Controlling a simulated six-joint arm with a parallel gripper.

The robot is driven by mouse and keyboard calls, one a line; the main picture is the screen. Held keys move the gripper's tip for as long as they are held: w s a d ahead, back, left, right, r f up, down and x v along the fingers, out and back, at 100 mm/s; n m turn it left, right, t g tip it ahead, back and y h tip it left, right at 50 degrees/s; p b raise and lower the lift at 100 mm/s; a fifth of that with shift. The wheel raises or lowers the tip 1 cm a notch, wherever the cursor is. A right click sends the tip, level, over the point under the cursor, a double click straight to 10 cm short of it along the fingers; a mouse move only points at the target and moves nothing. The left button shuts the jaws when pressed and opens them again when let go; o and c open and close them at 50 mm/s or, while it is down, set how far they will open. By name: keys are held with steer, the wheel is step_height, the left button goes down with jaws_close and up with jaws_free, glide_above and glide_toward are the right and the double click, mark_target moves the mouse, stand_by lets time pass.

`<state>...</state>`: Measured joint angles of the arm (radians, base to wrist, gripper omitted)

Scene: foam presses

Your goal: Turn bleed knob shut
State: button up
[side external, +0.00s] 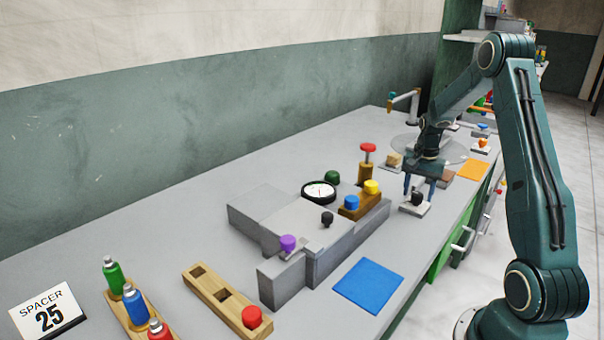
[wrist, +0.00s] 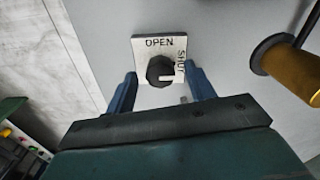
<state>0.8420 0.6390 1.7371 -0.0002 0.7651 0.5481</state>
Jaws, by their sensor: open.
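The bleed knob is a black round knob (wrist: 159,70) on a white plate (wrist: 140,48) marked OPEN at the top and SHUT along the right. My gripper (wrist: 160,76) is open, one blue finger on each side of the knob in the wrist view. In the side external view my gripper (side external: 419,188) is just above and around the knob; I cannot tell whether it touches.
A brass cylinder (wrist: 290,72) lies close on the right in the wrist view. In the side external view, a grey press block (side external: 335,243) with coloured knobs and a gauge (side external: 318,191) stands left of my gripper. A blue mat (side external: 368,285) lies in front.

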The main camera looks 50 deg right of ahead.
mark_target(417, 194)
step_height(417, 194, up, 14)
stand_by(0.8)
steer(key=s+a+r+n+t+h, duration=0.1)
steer(key=a+r+n, duration=0.35)
steer(key=a, duration=0.65)
steer(key=a+r+n+t, duration=0.1)
steer(key=a+r+n, duration=0.3)
steer(key=a, duration=0.6)
steer(key=s+a+f+n+t+y, duration=0.1)
steer(key=s+a+n+t, duration=0.2)
steer(key=s+a+n, duration=0.4)
steer(key=s+a, duration=0.6)
steer(key=a, duration=0.1)
steer(key=shift+a+t, duration=0.3)
steer(key=shift+a, duration=0.1)
